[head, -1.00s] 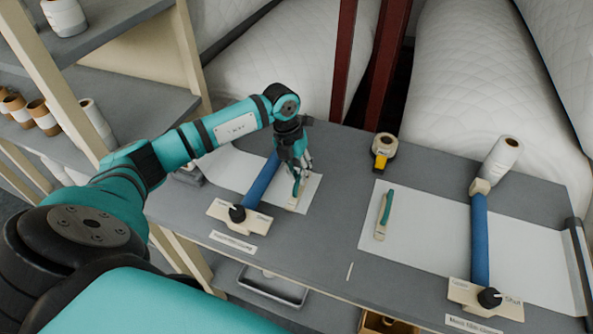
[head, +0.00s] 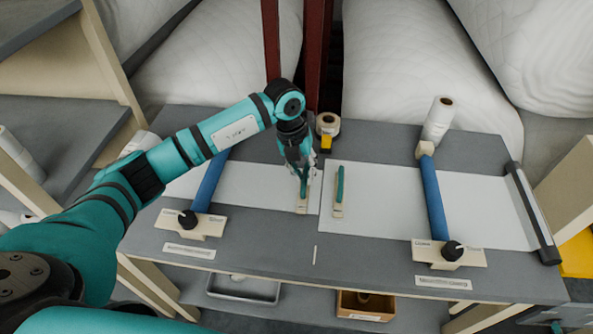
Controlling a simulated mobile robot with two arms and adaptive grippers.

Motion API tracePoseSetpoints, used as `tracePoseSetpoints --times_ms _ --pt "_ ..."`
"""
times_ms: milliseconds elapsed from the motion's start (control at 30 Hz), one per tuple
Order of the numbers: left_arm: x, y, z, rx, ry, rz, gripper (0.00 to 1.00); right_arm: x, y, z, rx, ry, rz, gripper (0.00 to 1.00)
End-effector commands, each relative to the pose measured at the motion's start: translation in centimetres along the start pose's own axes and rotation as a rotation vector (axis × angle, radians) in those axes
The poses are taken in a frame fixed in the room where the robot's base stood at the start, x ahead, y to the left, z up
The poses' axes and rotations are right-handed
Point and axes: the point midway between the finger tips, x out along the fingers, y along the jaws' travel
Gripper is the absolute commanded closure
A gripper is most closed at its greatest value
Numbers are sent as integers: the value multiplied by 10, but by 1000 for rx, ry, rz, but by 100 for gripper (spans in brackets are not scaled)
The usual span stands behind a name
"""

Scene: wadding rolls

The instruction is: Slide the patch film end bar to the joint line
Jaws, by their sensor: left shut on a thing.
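The patch film (head: 250,190) is a white sheet running right from under the left blue roller bar (head: 209,182). Its end bar (head: 302,208), a pale strip with a green grip, lies near the sheet's right edge. My left gripper (head: 304,172) points down and is shut on the grip, hiding its upper part. The sheet's right edge is at or very close to the main film (head: 390,200); I cannot tell whether they touch. A short white mark (head: 315,255) on the table front lines up roughly with this meeting place. My right gripper is out of view.
A second green-handled bar (head: 339,190) lies on the main film close to the right. A tape roll with a yellow part (head: 327,128) stands behind. Knobbed clamps stand at left (head: 188,219) and right (head: 452,250). A white roll (head: 438,120) stands at the back right.

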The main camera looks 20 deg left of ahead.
Motion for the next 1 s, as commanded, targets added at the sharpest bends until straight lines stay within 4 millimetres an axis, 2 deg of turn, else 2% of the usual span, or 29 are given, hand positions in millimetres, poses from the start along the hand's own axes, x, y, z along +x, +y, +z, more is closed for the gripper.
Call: tracePoseSetpoints --times_ms 167,200,367,633,733,867,1000 --pt "-1 -4 0 2 -3 -9 100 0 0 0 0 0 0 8" --pt "-1 -4 0 2 -3 -10 85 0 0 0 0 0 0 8" --pt "-1 -3 0 3 -2 -9 64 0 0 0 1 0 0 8" --pt "-1 -2 0 2 -2 -5 64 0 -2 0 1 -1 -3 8" --pt "-8 -2 1 2 -3 -7 64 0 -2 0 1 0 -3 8" --pt "-28 -2 1 3 -6 -7 64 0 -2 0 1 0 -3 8" --pt "-60 -2 1 3 -6 -6 64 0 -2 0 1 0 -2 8"
